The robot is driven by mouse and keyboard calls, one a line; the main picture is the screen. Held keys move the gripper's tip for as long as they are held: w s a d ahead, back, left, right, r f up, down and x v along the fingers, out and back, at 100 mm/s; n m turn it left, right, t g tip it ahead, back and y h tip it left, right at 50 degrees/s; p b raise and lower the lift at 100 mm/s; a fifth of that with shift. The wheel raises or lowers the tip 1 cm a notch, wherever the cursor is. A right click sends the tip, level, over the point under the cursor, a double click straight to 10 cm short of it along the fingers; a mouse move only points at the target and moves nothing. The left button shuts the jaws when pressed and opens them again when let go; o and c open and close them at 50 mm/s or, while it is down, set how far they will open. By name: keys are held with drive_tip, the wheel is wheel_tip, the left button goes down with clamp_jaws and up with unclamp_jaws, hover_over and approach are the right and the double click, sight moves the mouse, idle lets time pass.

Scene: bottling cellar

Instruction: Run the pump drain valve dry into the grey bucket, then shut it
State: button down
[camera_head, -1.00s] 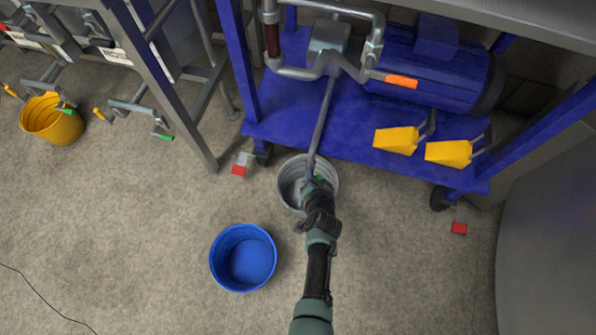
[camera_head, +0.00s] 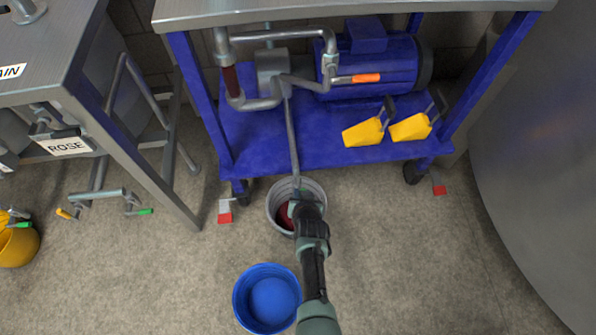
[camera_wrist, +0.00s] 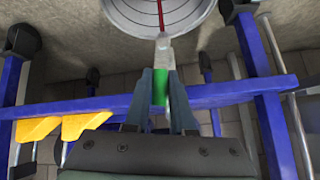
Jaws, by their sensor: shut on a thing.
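The pump drain pipe (camera_head: 291,140) slopes down from the pump to the drain valve (camera_wrist: 163,50) over the grey bucket (camera_head: 272,203). My gripper (camera_wrist: 161,97) is shut on the valve's green handle (camera_wrist: 160,88); in the head view my gripper (camera_head: 303,200) covers most of the valve. In the wrist view a thin red stream runs from the valve into the grey bucket (camera_wrist: 125,14). Dark red liquid (camera_head: 285,215) shows in the bucket in the head view; my gripper hides part of it.
A blue bucket (camera_head: 268,299) stands on the floor in front, left of my arm. The blue pump trolley (camera_head: 330,154) carries the pump motor (camera_head: 372,68) and two yellow pieces. A table marked ROSE is at left, a large steel tank (camera_head: 530,150) at right.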

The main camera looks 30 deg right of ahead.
drive_tip(key=c, duration=0.8)
unclamp_jaws()
drive_tip(key=shift+s+a+r+p, duration=0.15)
drive_tip(key=shift+s+r+p, duration=0.1)
drive_tip(key=shift+r+p, duration=0.25)
drive_tip(key=p+v, duration=0.8)
drive_tip(key=v, duration=0.3)
drive_tip(key=shift+s+a+r+p, duration=0.15)
drive_tip(key=shift+s+p, duration=0.15)
drive_tip(key=shift+s, duration=0.1)
